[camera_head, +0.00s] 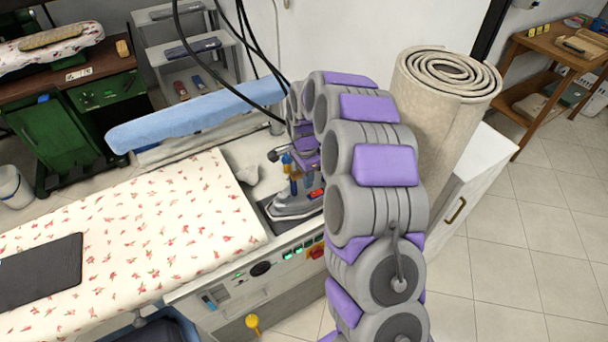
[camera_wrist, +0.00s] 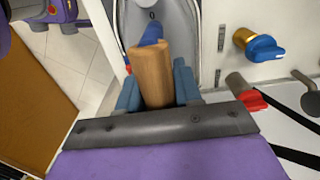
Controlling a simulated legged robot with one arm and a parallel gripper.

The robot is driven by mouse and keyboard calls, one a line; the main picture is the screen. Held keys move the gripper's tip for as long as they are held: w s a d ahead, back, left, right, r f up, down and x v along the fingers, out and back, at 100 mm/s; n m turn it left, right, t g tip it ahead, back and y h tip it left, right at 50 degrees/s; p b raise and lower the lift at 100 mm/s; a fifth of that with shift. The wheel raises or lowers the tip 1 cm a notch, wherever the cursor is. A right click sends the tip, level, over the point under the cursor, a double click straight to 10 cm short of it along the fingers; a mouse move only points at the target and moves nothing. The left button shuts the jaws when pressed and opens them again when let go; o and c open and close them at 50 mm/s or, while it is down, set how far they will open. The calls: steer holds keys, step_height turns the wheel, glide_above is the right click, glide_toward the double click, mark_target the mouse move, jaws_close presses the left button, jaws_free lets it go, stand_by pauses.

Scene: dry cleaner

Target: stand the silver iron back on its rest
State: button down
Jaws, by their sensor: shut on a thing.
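The silver iron (camera_head: 292,209) is at the right end of the ironing table, partly hidden by my arm. Its wooden handle (camera_wrist: 154,72) lies between the blue fingers of my gripper (camera_wrist: 158,92) in the wrist view, and the gripper is shut on it. The iron's grey metal body (camera_wrist: 176,20) shows beyond the handle. In the head view my gripper (camera_head: 292,178) is above the iron. A dark rest (camera_head: 268,211) shows beneath and beside the iron. I cannot tell whether the iron fully touches it.
A floral padded board (camera_head: 150,225) fills the table's left, with a dark flat pad (camera_head: 40,270) on it. A blue sleeve board (camera_head: 200,113) is behind. A rolled carpet (camera_head: 420,120) stands right of my arm. Black cables hang above. A blue-and-brass knob (camera_wrist: 262,45) is near the iron.

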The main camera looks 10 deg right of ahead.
jaws_free()
steer(key=shift+f, duration=0.1)
stand_by(0.8)
steer(key=shift+r+p, duration=1.75)
steer(key=shift+r, duration=2.8)
steer(key=shift+s, duration=0.1)
